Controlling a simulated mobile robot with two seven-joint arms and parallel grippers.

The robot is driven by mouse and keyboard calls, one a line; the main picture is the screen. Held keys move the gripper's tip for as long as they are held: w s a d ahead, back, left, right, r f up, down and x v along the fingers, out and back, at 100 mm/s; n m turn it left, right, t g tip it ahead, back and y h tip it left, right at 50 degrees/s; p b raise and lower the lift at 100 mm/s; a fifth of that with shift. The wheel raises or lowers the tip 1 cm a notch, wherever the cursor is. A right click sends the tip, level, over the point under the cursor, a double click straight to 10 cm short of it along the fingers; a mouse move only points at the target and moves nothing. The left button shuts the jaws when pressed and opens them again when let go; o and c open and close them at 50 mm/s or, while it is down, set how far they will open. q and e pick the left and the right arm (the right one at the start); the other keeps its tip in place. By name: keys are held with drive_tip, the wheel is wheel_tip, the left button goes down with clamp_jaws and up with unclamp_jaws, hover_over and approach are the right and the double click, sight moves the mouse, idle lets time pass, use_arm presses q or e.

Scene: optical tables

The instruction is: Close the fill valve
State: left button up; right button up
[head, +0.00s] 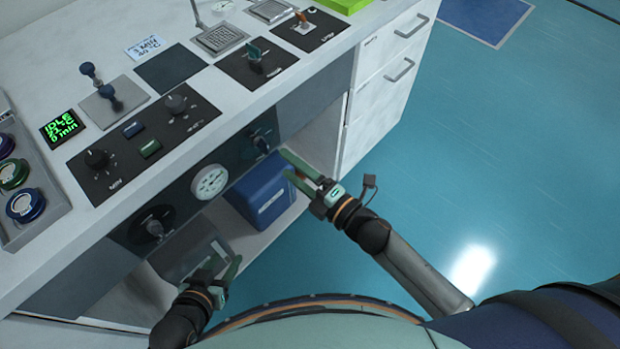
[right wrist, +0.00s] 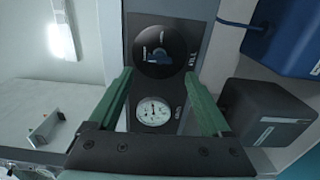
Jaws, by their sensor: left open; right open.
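The fill valve (head: 264,140) is a round black dial with a dark blue handle, on the dark front panel under the bench top. It also shows in the right wrist view (right wrist: 160,50), beyond the fingertips; its small label seems to read FILL. My right gripper (head: 287,165) is open and empty, just right of and below the valve in the head view. In the right wrist view its green fingers (right wrist: 160,85) are spread, with the dial ahead and no contact visible. My left gripper (head: 225,265) is open and empty, low by the grey box.
A white gauge (head: 210,182) sits left of the valve, and another black knob (head: 153,228) further left. A blue box (head: 262,193) and a grey box (head: 190,257) stand on the shelf below. White drawers (head: 385,80) are to the right. The floor at right is clear.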

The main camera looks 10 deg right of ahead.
use_arm(q)
drive_tip(key=shift+f, duration=0.1)
use_arm(e)
drive_tip(key=v, duration=0.5)
drive_tip(key=shift+s+d, duration=0.2)
drive_tip(key=shift+s, duration=0.1)
drive_tip(key=s+d+f+m+g+h, duration=0.25)
drive_tip(key=s+f+m+h, duration=0.2)
drive_tip(key=m, duration=0.65)
drive_tip(key=s+d+f+m+g+h, duration=0.25)
drive_tip(key=f+m, duration=0.35)
drive_tip(key=m, duration=0.4)
use_arm(q)
drive_tip(key=s+a+r+p, duration=0.2)
drive_tip(key=a+r+p, duration=0.1)
drive_tip(key=r+p, duration=0.6)
drive_tip(key=p, duration=0.3)
drive_tip(key=shift+a+r+n+y+p, duration=0.15)
drive_tip(key=shift+a+n+y+p, duration=0.15)
drive_tip(key=shift+n+y, duration=0.1)
use_arm(e)
drive_tip(key=s+d+r+m+h, duration=0.1)
drive_tip(key=s+d+r+m, duration=0.1)
drive_tip(key=r, duration=0.6)
drive_tip(key=shift+s+d+r, duration=0.25)
drive_tip(key=shift+s+d, duration=0.55)
drive_tip(key=shift+d, duration=0.3)
use_arm(q)
drive_tip(key=shift+w+d, duration=0.1)
